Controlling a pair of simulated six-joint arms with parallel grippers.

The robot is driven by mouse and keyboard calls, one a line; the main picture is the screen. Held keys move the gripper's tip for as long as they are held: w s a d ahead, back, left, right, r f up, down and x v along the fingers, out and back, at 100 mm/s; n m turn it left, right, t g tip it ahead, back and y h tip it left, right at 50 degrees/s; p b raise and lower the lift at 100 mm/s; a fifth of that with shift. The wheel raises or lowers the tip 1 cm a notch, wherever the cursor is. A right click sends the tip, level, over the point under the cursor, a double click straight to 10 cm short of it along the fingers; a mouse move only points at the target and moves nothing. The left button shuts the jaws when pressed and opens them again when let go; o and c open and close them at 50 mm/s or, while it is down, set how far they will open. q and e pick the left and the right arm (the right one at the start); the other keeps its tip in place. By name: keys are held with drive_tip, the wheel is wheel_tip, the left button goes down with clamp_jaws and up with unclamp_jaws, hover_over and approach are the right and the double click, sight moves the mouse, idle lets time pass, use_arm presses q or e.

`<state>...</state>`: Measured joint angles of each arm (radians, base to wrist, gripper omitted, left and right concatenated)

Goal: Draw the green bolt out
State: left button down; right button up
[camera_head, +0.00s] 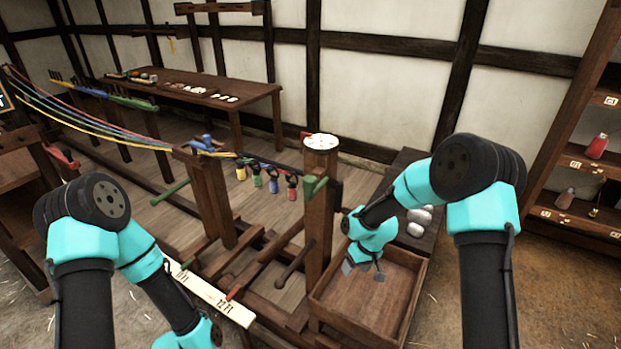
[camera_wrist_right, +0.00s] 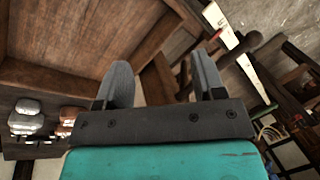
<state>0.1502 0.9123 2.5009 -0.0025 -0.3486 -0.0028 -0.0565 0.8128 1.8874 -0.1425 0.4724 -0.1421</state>
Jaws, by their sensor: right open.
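A short green bolt (camera_head: 315,186) sticks out of the upper side of the dark wooden post (camera_head: 319,225) in the head view. A longer green rod (camera_head: 170,192) shows further left on the wooden frame; I cannot tell how it is fixed. My right gripper (camera_head: 363,268) is open and empty, below and right of the post, above the wooden tray. Its two grey fingers stand apart in the right wrist view (camera_wrist_right: 164,75), with no green bolt between them. My left arm comes in at the lower left; its fingers are outside the picture.
The wooden tray (camera_head: 327,308) stands at the post's foot and looks empty. A white marked board (camera_head: 207,296) lies left of it. Small coloured weights (camera_head: 273,185) hang left of the post, and coloured ropes (camera_head: 110,132) stretch to the left. Grey lumps (camera_head: 420,217) sit behind the tray.

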drive_tip(key=w+a+r+n+h, duration=0.1)
drive_tip(key=w+r, duration=0.3)
drive_tip(key=r, duration=0.3)
drive_tip(key=w+a+r+n, duration=0.1)
drive_tip(key=w+r, duration=0.3)
drive_tip(key=r, duration=0.2)
wheel_tip(320, 180, up, 34)
drive_tip(key=n+h, duration=0.2)
drive_tip(key=n, duration=0.3)
hover_over(309, 178)
drive_tip(key=shift+f, duration=0.25)
drive_tip(key=shift+f, duration=0.1)
wheel_tip(309, 178, down, 17)
drive_tip(key=shift+f, duration=0.15)
